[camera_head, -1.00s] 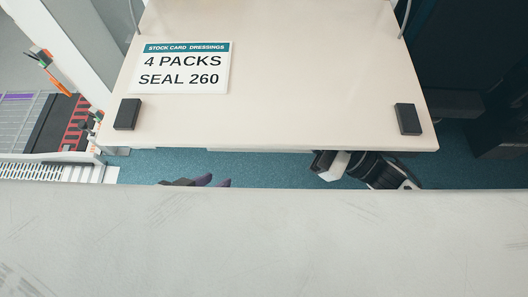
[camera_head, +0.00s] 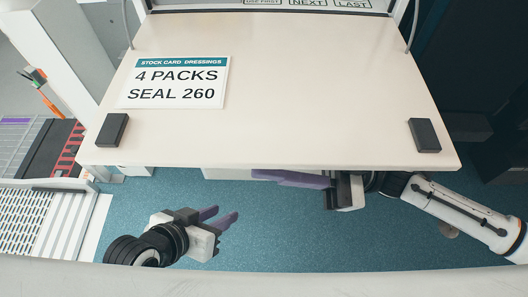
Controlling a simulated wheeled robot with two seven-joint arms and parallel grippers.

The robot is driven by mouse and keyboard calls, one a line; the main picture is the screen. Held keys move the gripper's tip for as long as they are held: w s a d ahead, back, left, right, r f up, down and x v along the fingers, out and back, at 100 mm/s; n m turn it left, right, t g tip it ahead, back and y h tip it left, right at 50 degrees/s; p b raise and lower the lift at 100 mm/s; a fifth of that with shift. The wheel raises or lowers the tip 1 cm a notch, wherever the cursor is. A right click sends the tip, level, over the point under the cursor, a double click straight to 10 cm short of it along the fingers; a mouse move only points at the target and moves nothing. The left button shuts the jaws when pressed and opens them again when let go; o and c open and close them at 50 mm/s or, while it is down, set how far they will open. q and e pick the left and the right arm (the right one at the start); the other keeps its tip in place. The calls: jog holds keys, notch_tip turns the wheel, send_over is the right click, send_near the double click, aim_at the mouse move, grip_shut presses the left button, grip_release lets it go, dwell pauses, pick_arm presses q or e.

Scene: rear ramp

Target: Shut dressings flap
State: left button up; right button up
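The dressings flap (camera_head: 300,90) is a cream panel lying folded down, with a thin cable at each side near its back. A stock card (camera_head: 176,82) and two black blocks (camera_head: 112,130) (camera_head: 424,135) are on its face. My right gripper (camera_head: 262,175) is at the flap's front edge, with purple fingers pointing left and partly hidden beneath it. I cannot tell whether it touches the flap or how far its fingers are apart. My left gripper (camera_head: 226,212) is open and empty over the blue floor, in front of the flap and apart from it.
Behind the flap is an opening with labels reading NEXT (camera_head: 308,3) and LAST (camera_head: 352,4). A white slatted panel (camera_head: 50,225) and a red-and-black striped item (camera_head: 70,150) are at left. Blue floor (camera_head: 330,240) is clear in front. A dark cabinet stands at right.

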jog(key=shift+x, duration=0.9)
grip_shut()
